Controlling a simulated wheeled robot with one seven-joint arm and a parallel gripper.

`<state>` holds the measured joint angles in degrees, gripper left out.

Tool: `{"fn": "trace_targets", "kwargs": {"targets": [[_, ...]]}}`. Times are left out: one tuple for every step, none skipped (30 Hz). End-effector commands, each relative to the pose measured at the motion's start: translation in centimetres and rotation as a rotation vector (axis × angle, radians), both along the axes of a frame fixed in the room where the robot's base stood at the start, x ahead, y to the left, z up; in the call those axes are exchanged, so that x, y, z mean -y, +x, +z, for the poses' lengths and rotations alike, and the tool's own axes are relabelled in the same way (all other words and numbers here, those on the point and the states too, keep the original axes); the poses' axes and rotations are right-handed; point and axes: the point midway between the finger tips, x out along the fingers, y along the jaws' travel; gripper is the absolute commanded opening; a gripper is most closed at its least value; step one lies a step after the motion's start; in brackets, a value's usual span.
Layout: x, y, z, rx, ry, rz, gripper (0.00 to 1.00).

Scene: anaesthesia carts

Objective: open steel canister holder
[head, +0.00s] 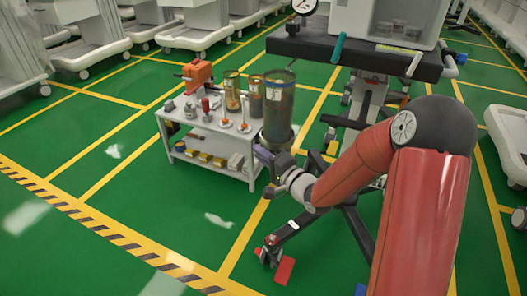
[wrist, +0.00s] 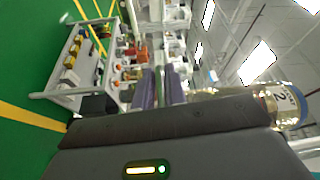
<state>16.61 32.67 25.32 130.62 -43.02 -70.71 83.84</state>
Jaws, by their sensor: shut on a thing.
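The steel canister holder (head: 289,137) is a grey metal cup around the foot of a tall, tinted clear canister (head: 279,106), which stands upright with a white label. The holder is on the stand side, just right of the small white cart. My gripper (head: 262,155) is at the holder's lower left edge, touching or very close to it. In the wrist view, my gripper's purple fingers (wrist: 162,88) are close together. The part they grip is too small and hidden to make out. The labelled canister (wrist: 284,105) lies across the right of the wrist view.
A white cart (head: 216,140) with canisters, an orange device (head: 196,75) and small bottles stands close left. A dark-topped stand (head: 350,52) carrying a grey box is behind. The dark wheeled base legs spread below. Green floor is free at front left.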

Motion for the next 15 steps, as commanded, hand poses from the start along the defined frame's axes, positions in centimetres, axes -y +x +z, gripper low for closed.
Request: {"fn": "trace_targets", "kwargs": {"targets": [[-0.12, 0.0, 0.54, 0.015, 0.005, 0.002, 0.0], [-0.13, -0.01, 0.54, 0.015, 0.005, 0.002, 0.0], [-0.14, -0.02, 0.55, 0.015, 0.005, 0.002, 0.0], [-0.14, -0.02, 0.55, 0.015, 0.005, 0.002, 0.0], [-0.14, -0.02, 0.55, 0.015, 0.005, 0.002, 0.0], [-0.14, -0.02, 0.56, 0.015, 0.005, 0.002, 0.0], [-0.14, -0.02, 0.56, 0.015, 0.005, 0.003, 0.0], [-0.15, -0.02, 0.56, 0.015, 0.005, 0.003, 0.0], [-0.15, -0.02, 0.56, 0.015, 0.005, 0.003, 0.0], [-0.14, -0.01, 0.57, 0.015, 0.005, 0.003, 0.0], [-0.14, -0.01, 0.57, 0.015, 0.005, 0.003, 0.0], [-0.15, 0.0, 0.56, 0.015, 0.005, 0.003, 0.18], [-0.14, -0.01, 0.54, 0.014, 0.004, 0.003, 0.22], [-0.14, 0.0, 0.51, 0.013, 0.005, 0.003, 0.26], [-0.13, -0.02, 0.47, 0.013, 0.004, 0.002, 0.31]]}}
